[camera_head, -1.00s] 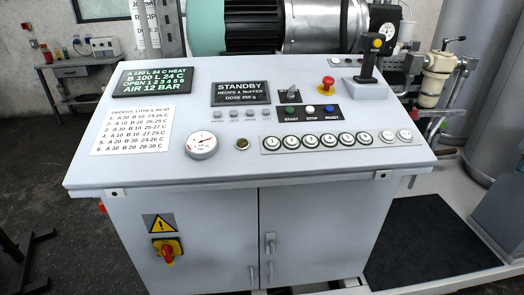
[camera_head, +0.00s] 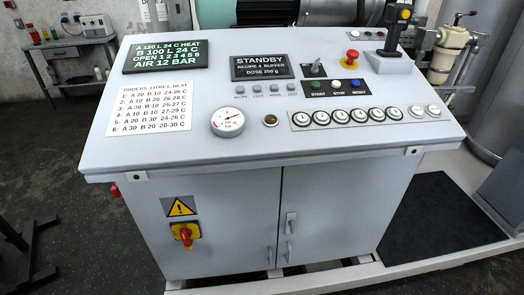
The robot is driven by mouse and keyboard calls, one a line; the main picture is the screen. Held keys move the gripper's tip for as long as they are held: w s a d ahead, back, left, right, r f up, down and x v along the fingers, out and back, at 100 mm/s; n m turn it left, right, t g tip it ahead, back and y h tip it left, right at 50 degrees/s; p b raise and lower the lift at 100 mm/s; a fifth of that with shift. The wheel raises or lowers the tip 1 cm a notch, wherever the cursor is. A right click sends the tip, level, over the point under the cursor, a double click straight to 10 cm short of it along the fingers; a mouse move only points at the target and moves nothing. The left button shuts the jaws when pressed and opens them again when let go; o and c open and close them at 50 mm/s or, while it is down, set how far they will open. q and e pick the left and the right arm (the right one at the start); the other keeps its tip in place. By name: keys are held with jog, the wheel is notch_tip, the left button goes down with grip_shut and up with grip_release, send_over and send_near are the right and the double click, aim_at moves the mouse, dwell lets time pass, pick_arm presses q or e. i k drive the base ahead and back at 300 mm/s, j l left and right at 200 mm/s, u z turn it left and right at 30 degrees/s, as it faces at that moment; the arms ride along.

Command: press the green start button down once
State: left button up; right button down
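The green start button (camera_head: 317,84) sits on a small black plate on the sloped top of the grey control console (camera_head: 160,158). The word START is printed below it. A white stop button (camera_head: 336,83) and a blue reset button (camera_head: 355,83) are in the same row to its right. The display (camera_head: 262,67) to its left reads STANDBY, RECIPE 4 BUFFER, DOSE 250 g. Neither of my grippers shows in the head view, and nothing covers the green button.
A black selector switch (camera_head: 317,68), a red mushroom button (camera_head: 352,56) and a black joystick (camera_head: 398,27) stand up behind the buttons. Several round numbered buttons (camera_head: 339,117) lie in front. A pressure gauge (camera_head: 228,121) is at left. The console's front strip is clear.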

aim_at(315, 84)
jog(key=j+z, duration=0.15)
jog(key=j, duration=0.35)
jog(key=k+j+z, duration=0.15)
jog(key=j, duration=0.3)
jog(key=j+z, duration=0.2)
jog(key=j, duration=0.3)
jog(key=k+j+z, duration=0.15)
jog(key=j, duration=0.3)
jog(key=j+z, duration=0.2)
jog(key=j, duration=0.25)
jog(key=k+j+z, duration=0.1)
jog(key=j+z, duration=0.15)
jog(key=j, duration=0.2)
jog(key=j+z, duration=0.4)
jog(key=j, duration=0.5)
jog(key=k+j+z, duration=0.1)
jog(key=j+z, duration=0.3)
jog(key=j, duration=0.55)
jog(key=j+z, duration=0.15)
jog(key=j, duration=0.75)
